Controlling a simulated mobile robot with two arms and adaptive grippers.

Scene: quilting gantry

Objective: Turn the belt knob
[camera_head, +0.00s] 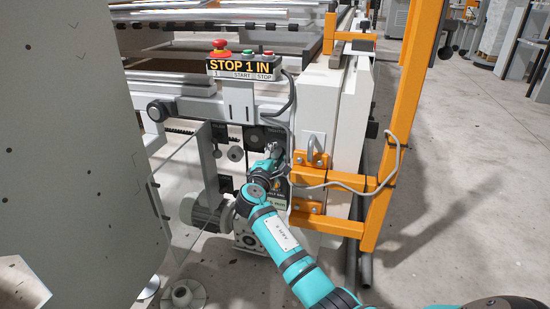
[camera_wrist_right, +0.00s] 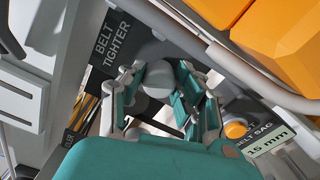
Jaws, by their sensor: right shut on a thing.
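My right gripper (camera_head: 272,152) reaches the machine's front panel below the control box. In the right wrist view its fingers (camera_wrist_right: 160,80) are closed around a round grey knob (camera_wrist_right: 156,76), one finger on each side. A dark label (camera_wrist_right: 112,42) reading "BELT TIGHTER" is beside the knob. A small plate (camera_wrist_right: 270,140) reading "BELT SAG" and "15 mm" is at the lower right, near an orange round part (camera_wrist_right: 236,129). In the head view the gripper hides the held knob. My left gripper is not in view.
An orange post (camera_head: 408,95) and orange bracket (camera_head: 318,157) stand close right of my gripper, with a looping grey cable (camera_head: 345,184). The control box (camera_head: 240,69) with a red stop button (camera_head: 219,46) is above. A clear panel (camera_head: 182,190) is left. Open floor lies right.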

